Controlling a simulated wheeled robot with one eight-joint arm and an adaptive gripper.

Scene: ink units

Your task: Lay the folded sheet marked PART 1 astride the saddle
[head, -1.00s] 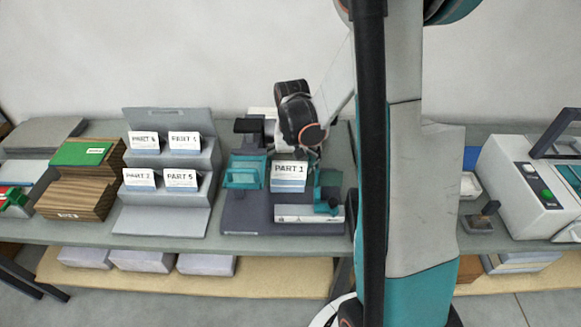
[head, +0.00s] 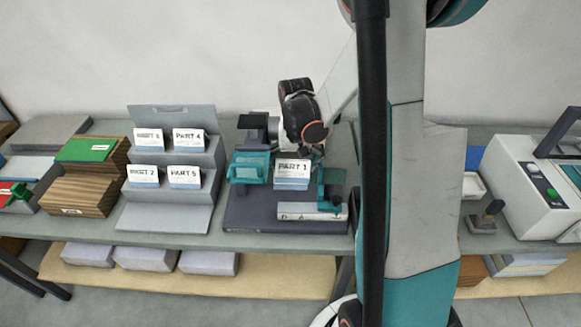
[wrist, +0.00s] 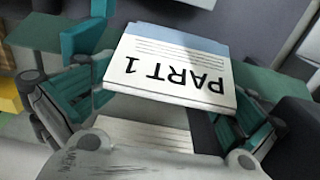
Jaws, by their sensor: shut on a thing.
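The folded sheet marked PART 1 (head: 292,172) is white with a pale blue band. It shows in front of my wrist, above the dark base of a bench device (head: 240,212) with teal parts. In the wrist view the sheet (wrist: 172,70) lies between the two fingers of my gripper (wrist: 172,92), its print upside down. My gripper is shut on it. A pale lined surface (wrist: 145,132) shows below the sheet in the wrist view. I cannot make out the saddle for certain; the sheet and my arm cover part of the device, and whether the sheet touches it is unclear.
A grey stepped rack (head: 165,215) to the left holds several marked sheets. Wooden blocks with a green top (head: 88,150) stand farther left. Teal parts (head: 250,167) rise close beside the sheet. A pale bar (head: 312,211) lies at the device's front.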

